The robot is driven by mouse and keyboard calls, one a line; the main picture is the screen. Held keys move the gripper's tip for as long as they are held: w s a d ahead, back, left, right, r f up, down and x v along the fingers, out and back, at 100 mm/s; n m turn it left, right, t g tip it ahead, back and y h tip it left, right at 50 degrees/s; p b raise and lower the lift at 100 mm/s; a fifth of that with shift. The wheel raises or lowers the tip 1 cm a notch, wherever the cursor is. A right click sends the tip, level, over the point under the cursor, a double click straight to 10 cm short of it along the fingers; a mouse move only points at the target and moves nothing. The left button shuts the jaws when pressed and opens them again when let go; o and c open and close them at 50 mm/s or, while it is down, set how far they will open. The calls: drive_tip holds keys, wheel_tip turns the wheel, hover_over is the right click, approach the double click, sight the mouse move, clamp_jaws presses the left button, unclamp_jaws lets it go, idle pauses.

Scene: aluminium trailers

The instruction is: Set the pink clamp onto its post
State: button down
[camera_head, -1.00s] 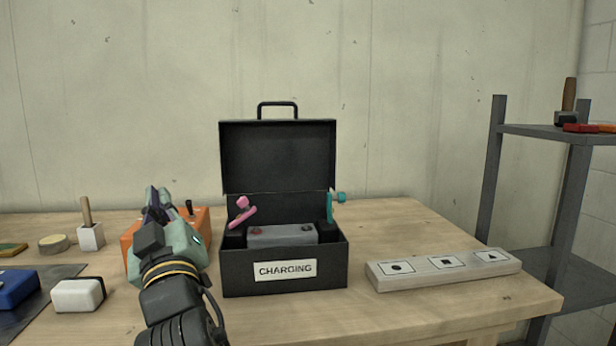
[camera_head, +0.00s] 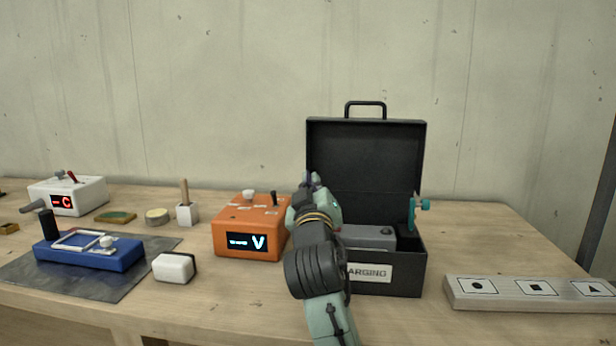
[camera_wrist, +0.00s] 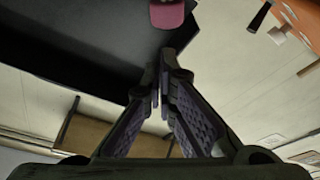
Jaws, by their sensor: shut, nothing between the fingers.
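My gripper (camera_head: 314,182) is shut and empty at the left side of the open black case (camera_head: 385,287). In the wrist view its fingertips (camera_wrist: 157,80) are together. A pink piece, apparently the pink clamp (camera_wrist: 168,14), shows beyond the fingertips at the top edge of the wrist view, apart from them. My arm hides the clamp in the head view. The grey battery (camera_head: 366,238) sits in the case; one dark post (camera_head: 386,231) shows at its right, and its left end is hidden by my arm. A teal clamp (camera_head: 412,213) is at the case's right side.
An orange meter box (camera_head: 235,218) stands just left of my arm. A white block (camera_head: 174,267), a blue device (camera_head: 88,252) and a white box (camera_head: 70,196) are farther left. A board with symbols (camera_head: 530,296) lies at the right. The case lid (camera_head: 366,155) stands up behind.

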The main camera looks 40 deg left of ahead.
drive_tip(key=shift+w+d+f, duration=0.15)
drive_tip(key=shift+d+f, duration=0.35)
drive_tip(key=shift+f, duration=0.25)
drive_tip(key=shift+w+d+f+m, duration=0.1)
drive_tip(key=shift+w+d+m, duration=0.1)
drive_tip(key=shift+m, duration=0.3)
drive_tip(key=shift+d+m, duration=0.2)
drive_tip(key=shift+m, duration=0.2)
drive_tip(key=m, duration=0.2)
drive_tip(key=w+d+f+m+t+h+b, duration=0.1)
drive_tip(key=m, duration=0.1)
drive_tip(key=d+m, duration=0.1)
drive_tip(key=shift+w+d+f+m+t+h+b, duration=0.2)
drive_tip(key=shift+w+f+m+t+h+b, duration=0.1)
drive_tip(key=shift+f+m+t+h, duration=0.1)
drive_tip(key=shift+w+d+f, duration=0.15)
drive_tip(key=shift+d, duration=0.15)
drive_tip(key=shift+f, duration=0.1)
